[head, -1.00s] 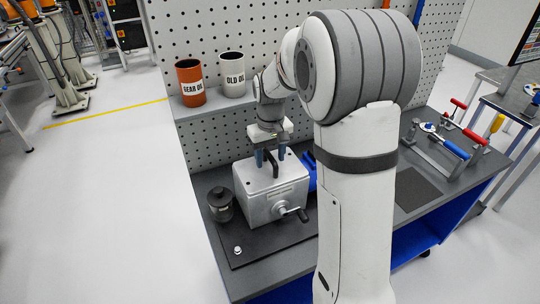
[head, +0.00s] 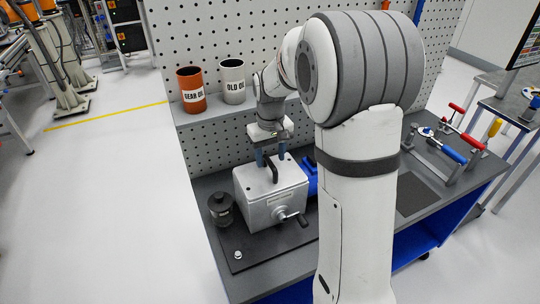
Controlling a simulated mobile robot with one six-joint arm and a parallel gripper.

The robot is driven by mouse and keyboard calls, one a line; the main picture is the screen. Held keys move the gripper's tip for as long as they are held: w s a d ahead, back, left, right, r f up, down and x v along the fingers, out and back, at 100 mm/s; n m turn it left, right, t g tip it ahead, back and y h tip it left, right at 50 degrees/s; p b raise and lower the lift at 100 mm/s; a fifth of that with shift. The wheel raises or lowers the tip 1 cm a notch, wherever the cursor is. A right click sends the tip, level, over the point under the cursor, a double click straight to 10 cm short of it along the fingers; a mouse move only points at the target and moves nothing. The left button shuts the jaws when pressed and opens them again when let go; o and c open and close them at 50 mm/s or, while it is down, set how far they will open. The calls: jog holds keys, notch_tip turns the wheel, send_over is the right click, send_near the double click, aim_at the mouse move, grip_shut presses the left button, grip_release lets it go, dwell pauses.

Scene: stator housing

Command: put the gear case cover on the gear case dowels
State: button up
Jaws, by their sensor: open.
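The grey metal gear case (head: 262,210) stands on a dark mat on the bench, with a crank on its front. The gear case cover (head: 290,172), with a black arched handle, lies on top of the case and looks flat. The dowels are hidden, so I cannot tell exactly how the cover sits on them. My gripper (head: 271,158) is above the cover, pointing down. Its blue fingers are apart, one to each side of the handle's top, and hold nothing that I can see.
A dark cylindrical part (head: 221,208) stands left of the case, and a small metal piece (head: 238,255) lies on the mat. A blue object (head: 310,175) is behind the case at right. Clamps (head: 441,145) are at right.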

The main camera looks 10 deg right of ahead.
jog(key=shift+r+p, duration=0.65)
jog(key=shift+r, duration=0.4)
notch_tip(320, 180, up, 8)
jog(key=b, duration=0.1)
dwell(0.3)
jog(key=shift+f, duration=0.1)
dwell(0.7)
jog(key=s+f+m+t+b, duration=0.1)
jog(key=s+f, duration=0.1)
jog(key=s, duration=1)
jog(key=s+f+m+t+b, duration=0.1)
jog(key=s+f+t, duration=0.1)
jog(key=s, duration=1)
jog(key=shift+a+f+b, duration=0.3)
jog(key=shift+b, duration=0.1)
